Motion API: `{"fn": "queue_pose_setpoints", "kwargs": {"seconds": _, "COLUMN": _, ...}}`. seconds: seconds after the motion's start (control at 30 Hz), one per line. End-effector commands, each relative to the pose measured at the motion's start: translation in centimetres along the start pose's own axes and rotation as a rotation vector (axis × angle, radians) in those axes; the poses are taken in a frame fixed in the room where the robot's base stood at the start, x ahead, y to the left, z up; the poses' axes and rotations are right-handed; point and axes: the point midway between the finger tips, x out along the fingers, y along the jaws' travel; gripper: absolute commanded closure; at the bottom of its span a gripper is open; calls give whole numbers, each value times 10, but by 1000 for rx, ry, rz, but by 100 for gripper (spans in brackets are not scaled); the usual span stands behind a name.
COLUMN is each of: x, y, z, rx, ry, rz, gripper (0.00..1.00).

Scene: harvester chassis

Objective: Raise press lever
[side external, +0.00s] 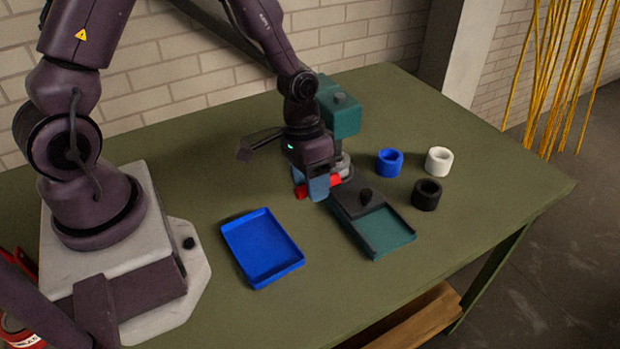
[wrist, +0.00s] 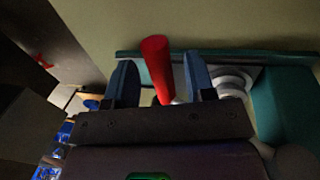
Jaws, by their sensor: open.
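The press (side external: 340,112) is teal, with a block-shaped head and a grey cylinder under it, and stands toward the back of the table. Its red lever (side external: 334,181) sticks out low at the front, partly hidden behind my gripper. My gripper (side external: 318,196) points down at the lever, with red showing on both sides of its blue fingers. In the wrist view the red lever (wrist: 157,66) lies between the two blue fingers of my gripper (wrist: 161,62). The fingers are open, with gaps on both sides of the lever. The lever's inner end is hidden by the gripper body.
A teal tray (side external: 388,232) with a black sliding cover and knob (side external: 366,195) sits just in front of the press. A blue tray (side external: 262,247) lies to the left. Blue (side external: 389,162), white (side external: 439,160) and black (side external: 427,193) rings stand to the right.

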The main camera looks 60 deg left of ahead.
Motion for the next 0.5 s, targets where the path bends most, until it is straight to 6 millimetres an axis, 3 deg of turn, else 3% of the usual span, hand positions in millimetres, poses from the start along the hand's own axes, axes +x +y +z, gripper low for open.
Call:
{"fn": "queue_pose_setpoints", "kwargs": {"seconds": 0.17, "x": 0, "y": 0, "z": 0, "rx": 0, "ry": 0, "rz": 0, "gripper": 50}}
{"fn": "queue_pose_setpoints", "kwargs": {"seconds": 0.4, "x": 0, "y": 0, "z": 0, "rx": -1, "ry": 0, "rz": 0, "gripper": 100}}
{"fn": "queue_pose_setpoints", "kwargs": {"seconds": 0.5, "x": 0, "y": 0, "z": 0, "rx": -1, "ry": 0, "rz": 0, "gripper": 100}}
